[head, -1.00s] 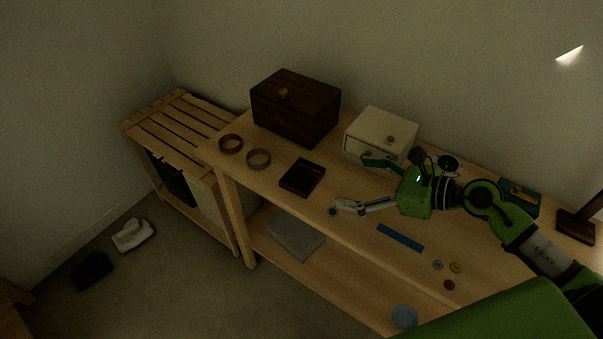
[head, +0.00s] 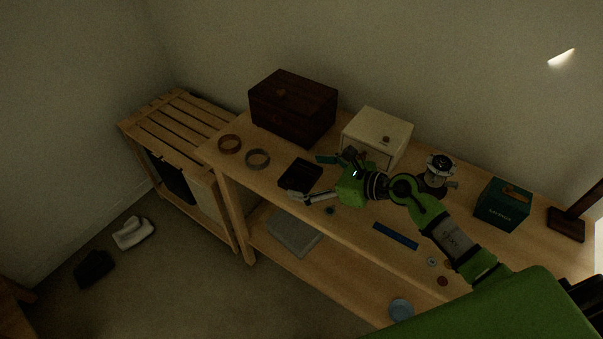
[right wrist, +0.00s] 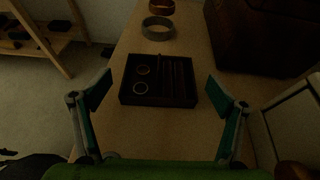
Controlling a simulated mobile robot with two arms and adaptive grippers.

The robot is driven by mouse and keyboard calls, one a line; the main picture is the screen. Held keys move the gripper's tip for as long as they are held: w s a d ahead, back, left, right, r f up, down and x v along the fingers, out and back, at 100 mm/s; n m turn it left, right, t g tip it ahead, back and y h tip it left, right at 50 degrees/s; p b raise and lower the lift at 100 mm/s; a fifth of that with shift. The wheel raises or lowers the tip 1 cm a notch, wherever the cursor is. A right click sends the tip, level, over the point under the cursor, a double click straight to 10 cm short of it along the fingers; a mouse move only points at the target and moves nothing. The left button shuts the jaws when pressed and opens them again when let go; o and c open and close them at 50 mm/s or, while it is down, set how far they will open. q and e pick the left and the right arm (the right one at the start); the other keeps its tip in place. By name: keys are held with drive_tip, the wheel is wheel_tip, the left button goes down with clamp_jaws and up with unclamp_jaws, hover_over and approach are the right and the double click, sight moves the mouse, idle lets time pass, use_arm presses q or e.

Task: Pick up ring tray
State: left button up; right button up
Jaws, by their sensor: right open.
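The ring tray (head: 300,174) is a small dark square tray lying on the wooden bench top. In the right wrist view the ring tray (right wrist: 158,101) shows two rings in its left part and slots in its right part. My right gripper (head: 308,177) is open at the near right side of the tray. In the right wrist view its two fingers (right wrist: 163,100) stand wide apart, left and right of the tray and nearer the camera, with nothing between the pads. My left gripper is not in view.
A dark wooden box (head: 293,108) and a cream drawer box (head: 377,137) stand behind the tray. Two bangles, one brown (head: 229,144) and one grey (head: 257,159), lie left of it. A blue strip (head: 395,236) and buttons lie right. The bench's front edge is close.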

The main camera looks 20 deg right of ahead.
drive_tip(key=shift+w+a+f, duration=0.15)
drive_tip(key=shift+w+a, duration=0.1)
drive_tip(key=c, duration=1.2)
